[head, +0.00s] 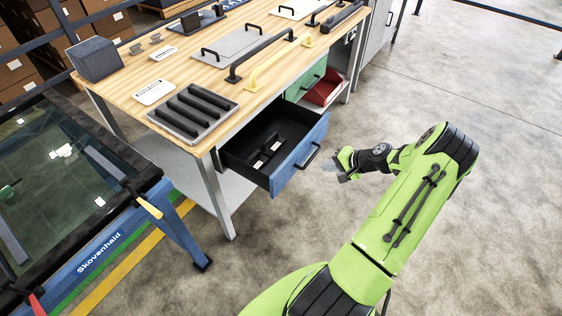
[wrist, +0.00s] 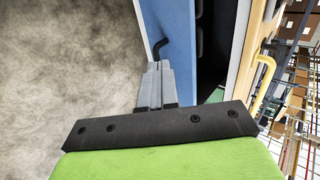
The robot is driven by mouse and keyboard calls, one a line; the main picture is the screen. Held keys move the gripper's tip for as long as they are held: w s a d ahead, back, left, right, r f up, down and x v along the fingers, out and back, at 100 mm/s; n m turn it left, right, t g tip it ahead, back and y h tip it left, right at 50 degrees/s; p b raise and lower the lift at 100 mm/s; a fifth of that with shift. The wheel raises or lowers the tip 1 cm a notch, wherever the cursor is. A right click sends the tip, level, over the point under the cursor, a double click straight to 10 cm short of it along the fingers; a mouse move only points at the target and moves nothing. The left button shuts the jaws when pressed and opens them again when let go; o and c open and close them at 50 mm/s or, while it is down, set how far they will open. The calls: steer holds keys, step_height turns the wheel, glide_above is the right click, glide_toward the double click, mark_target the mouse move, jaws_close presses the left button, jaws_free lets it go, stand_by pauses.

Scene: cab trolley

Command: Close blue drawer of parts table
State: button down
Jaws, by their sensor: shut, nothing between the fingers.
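The parts table (head: 127,76) has a wooden top and stands at the upper middle of the head view. Its blue drawer (head: 290,172) is pulled well out, with black items and pale labels inside its dark tray. A black bar handle (head: 311,156) is on its blue front. My gripper (head: 327,164) is shut and empty, just to the right of the drawer front. In the wrist view the shut fingers (wrist: 159,68) point at the blue front (wrist: 177,28), close to the black handle (wrist: 160,46). Whether they touch it I cannot tell.
Handles and trays lie on the top. The concrete floor (head: 480,110) to the right is clear.

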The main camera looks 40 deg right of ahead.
steer(key=b, duration=0.2)
glide_toward(291, 165)
steer(key=x, duration=0.5)
steer(key=shift+f, duration=0.4)
steer(key=shift+w+a, duration=0.15)
steer(key=shift+w, duration=0.15)
steer(key=shift+r, duration=0.1)
